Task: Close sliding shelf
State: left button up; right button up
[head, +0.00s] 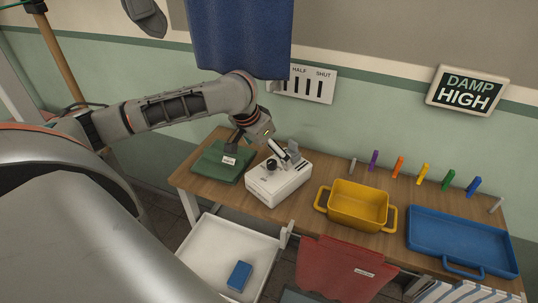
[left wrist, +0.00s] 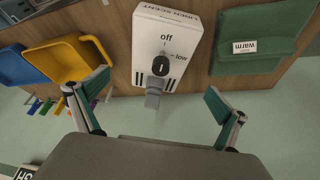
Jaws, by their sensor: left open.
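A white tray-like sliding shelf (head: 207,238) sticks out below the front edge of the wooden table at the lower left of the head view. A blue block (head: 239,275) lies in it. A small white upright part (head: 286,235) stands at its right corner. My left gripper (head: 262,150) is open and empty over the back of the table, far from the shelf. In the left wrist view its two fingers (left wrist: 156,90) are spread wide, with a white dial box (left wrist: 165,35) beyond them. The shelf does not show in the wrist view. My right gripper is not in view.
The table (head: 318,228) carries a folded green cloth (head: 215,165), the dial box (head: 278,185), a yellow bin (head: 358,207) and a blue tray (head: 460,240). Colored pegs stand along the back. A red cloth (head: 345,268) hangs at the front, right of the shelf.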

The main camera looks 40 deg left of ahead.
aim_at(214, 247)
jog(key=k+l, duration=0.15)
jog(key=l, duration=0.15)
jog(key=k+l, duration=0.1)
jog(key=l, duration=0.25)
jog(key=k+l, duration=0.15)
jog(key=l, duration=0.15)
jog(key=k+l, duration=0.1)
jog(key=l, duration=0.25)
